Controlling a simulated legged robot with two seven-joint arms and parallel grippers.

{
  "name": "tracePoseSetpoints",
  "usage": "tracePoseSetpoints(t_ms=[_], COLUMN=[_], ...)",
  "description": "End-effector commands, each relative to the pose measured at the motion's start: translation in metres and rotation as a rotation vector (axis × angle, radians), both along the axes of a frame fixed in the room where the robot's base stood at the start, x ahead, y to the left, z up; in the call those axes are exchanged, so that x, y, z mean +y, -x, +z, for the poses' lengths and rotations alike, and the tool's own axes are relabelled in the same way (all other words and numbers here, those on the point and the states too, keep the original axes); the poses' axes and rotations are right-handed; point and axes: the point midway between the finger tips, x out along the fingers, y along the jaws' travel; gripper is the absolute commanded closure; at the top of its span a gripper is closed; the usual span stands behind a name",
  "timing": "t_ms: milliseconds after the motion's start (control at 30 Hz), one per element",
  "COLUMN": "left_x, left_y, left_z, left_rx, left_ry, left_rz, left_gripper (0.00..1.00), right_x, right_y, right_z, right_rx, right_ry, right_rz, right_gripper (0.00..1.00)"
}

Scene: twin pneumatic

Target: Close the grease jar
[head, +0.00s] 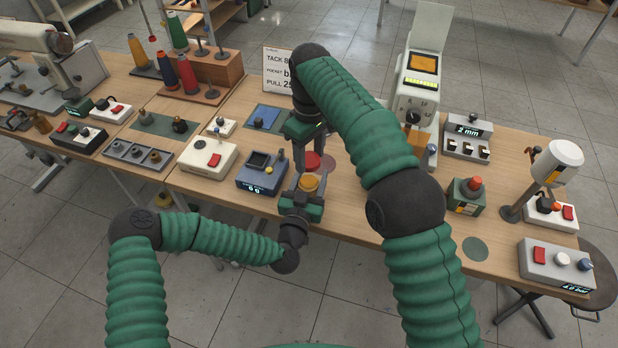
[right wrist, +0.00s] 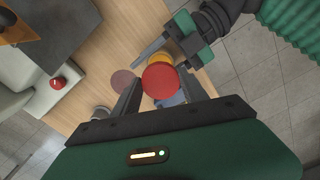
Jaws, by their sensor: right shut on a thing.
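The grease jar (head: 309,183) shows as an amber round body between the fingers of my left gripper (head: 301,184), which appears shut on it above the front of the table. My right gripper (head: 305,155) points down and is shut on a red round lid (head: 313,161). In the right wrist view the lid (right wrist: 161,79) sits between the two dark fingers and covers part of the amber jar (right wrist: 160,57). In the head view the lid is just beyond the jar. The gap between lid and jar cannot be judged. My right arm hides part of the table.
A dull pink disc (head: 327,163) lies flat on the table beside the lid. A blue box (head: 262,172) with a display stands close to the left of my grippers. A white device (head: 418,90) stands at the back right. Bare tabletop (head: 350,190) lies right of the grippers.

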Motion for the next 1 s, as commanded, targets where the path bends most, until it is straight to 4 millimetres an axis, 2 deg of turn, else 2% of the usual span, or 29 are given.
tracePoseSetpoints(t_ms=[100, 233, 733, 1000], left_x=[0.000, 0.000, 0.000, -0.001], left_y=[0.000, 0.000, 0.000, 0.000], left_z=[0.000, 0.000, 0.000, 0.000], left_rx=[0.000, 0.000, 0.000, 0.000], left_ry=[0.001, 0.001, 0.001, 0.001], left_rz=[-0.001, -0.001, -0.001, -0.001], left_gripper=[1.00, 1.00, 1.00, 1.00], right_x=[-0.001, -0.001, -0.001, -0.001], right_y=[0.002, 0.003, 0.002, 0.002], right_z=[-0.019, -0.033, -0.034, -0.049], right_rx=[0.003, 0.001, -0.002, -0.001], right_ry=[0.000, -0.001, -0.002, -0.002], right_rz=[0.000, 0.000, 0.000, 0.000], right_gripper=[0.86, 0.86, 0.86, 0.86])
